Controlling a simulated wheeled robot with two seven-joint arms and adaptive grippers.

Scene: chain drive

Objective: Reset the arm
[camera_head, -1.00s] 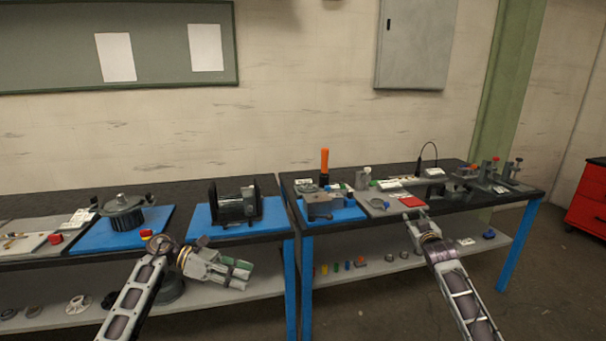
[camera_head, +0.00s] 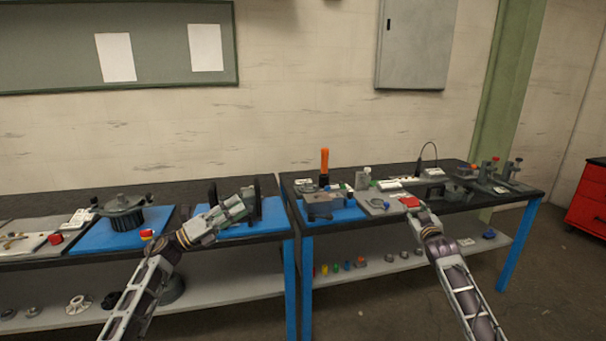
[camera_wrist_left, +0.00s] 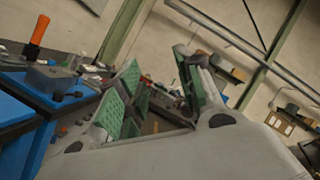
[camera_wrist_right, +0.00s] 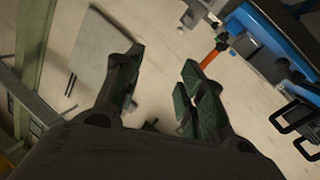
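My left gripper (camera_head: 246,203) is in front of the black twin-post fixture (camera_head: 257,197) on the left table and partly hides it. In the left wrist view its green-padded fingers (camera_wrist_left: 160,95) stand apart with nothing between them. My right gripper (camera_head: 415,208) is at the front edge of the right table, beside a red part (camera_head: 410,202). In the right wrist view its fingers (camera_wrist_right: 160,85) are apart and empty. Whether either gripper touches anything cannot be told.
The left table holds a dark motor-like part (camera_head: 124,215) on a blue mat (camera_head: 88,238). The right table holds an orange-handled tool (camera_head: 324,162), a grey block (camera_head: 325,206) and clamps (camera_head: 489,170). Small parts lie on the lower shelves. A red cabinet (camera_head: 590,205) stands far right.

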